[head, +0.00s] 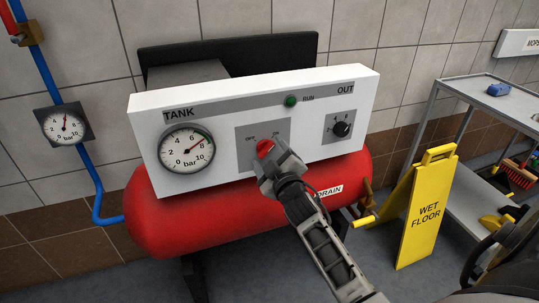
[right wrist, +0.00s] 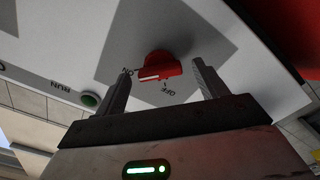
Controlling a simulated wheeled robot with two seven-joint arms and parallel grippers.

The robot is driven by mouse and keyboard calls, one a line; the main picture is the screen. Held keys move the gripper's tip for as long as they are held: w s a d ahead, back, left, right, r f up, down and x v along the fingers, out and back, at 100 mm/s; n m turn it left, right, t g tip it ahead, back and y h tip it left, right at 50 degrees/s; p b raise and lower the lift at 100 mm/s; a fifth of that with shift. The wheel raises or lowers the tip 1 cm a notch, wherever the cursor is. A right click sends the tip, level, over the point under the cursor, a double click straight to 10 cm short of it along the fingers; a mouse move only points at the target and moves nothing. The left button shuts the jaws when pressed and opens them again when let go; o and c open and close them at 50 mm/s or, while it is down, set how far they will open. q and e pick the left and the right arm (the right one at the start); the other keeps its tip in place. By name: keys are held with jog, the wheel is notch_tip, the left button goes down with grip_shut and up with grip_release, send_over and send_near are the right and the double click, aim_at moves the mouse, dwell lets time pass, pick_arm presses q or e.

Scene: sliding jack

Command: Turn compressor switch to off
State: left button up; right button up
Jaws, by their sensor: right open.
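The red compressor switch (head: 264,146) sits on the white front panel (head: 222,98), between the small OFF and ON labels. In the right wrist view, the switch (right wrist: 161,67) shows upside down, and its white mark lies on the side toward ON. My right gripper (head: 268,160) is at the switch and partly hides it in the head view. In the right wrist view, my right gripper (right wrist: 160,72) is open, with one finger on each side of the switch and visible gaps to both. My left gripper is not in view.
A green RUN lamp (head: 291,100), a tank gauge (head: 186,151) and a black dial (head: 341,129) are on the panel. The red tank (head: 172,217) lies below. A yellow wet floor sign (head: 427,211) and a grey cart (head: 446,160) stand at right.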

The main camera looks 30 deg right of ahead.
jog(key=shift+w, duration=0.2)
jog(key=shift+c, duration=0.3)
jog(key=c, duration=0.9)
